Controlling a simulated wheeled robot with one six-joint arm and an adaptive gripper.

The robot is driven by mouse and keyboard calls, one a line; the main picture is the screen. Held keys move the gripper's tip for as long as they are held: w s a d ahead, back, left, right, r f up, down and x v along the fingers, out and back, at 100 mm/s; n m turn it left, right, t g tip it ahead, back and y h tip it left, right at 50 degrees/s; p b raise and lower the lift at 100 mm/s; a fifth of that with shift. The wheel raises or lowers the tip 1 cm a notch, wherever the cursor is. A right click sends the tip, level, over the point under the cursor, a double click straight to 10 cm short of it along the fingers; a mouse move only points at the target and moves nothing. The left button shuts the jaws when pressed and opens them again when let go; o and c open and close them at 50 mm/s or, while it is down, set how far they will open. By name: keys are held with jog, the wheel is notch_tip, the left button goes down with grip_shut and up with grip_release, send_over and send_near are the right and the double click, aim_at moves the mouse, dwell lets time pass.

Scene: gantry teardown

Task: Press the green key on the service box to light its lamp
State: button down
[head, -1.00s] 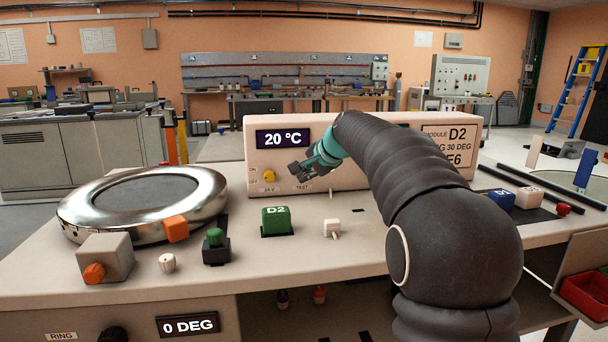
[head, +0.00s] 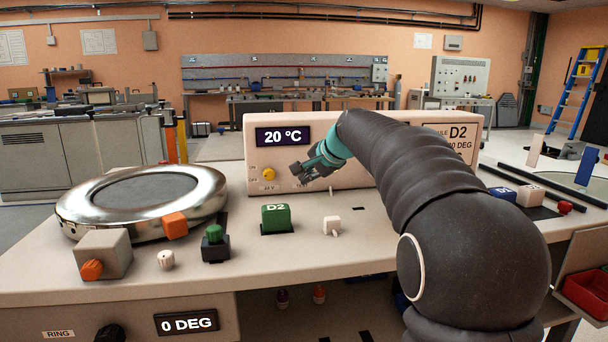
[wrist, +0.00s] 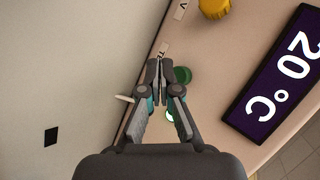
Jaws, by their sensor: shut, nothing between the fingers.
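The service box (head: 350,170) is a beige housing with a dark display (head: 283,137) reading 20 °C; the display also shows in the wrist view (wrist: 284,80). My gripper (head: 298,174) is shut and empty in front of the box face. In the wrist view, its fingertips (wrist: 160,66) are close to the round green key (wrist: 183,75), which they partly cover; I cannot tell whether they touch. A small bright greenish-white spot, perhaps the lamp (wrist: 170,116), shows beside the right finger. The key and lamp are hidden behind my gripper in the head view.
A yellow knob (head: 268,174) is left of my gripper on the box. A white lever (wrist: 125,98) sticks out near the fingers. A green D2 block (head: 276,218), a white plug (head: 332,226) and a metal ring (head: 205,190) are on the bench.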

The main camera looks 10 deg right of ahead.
jog(key=shift+s+b, duration=1.15)
jog(key=shift+s, duration=1.65)
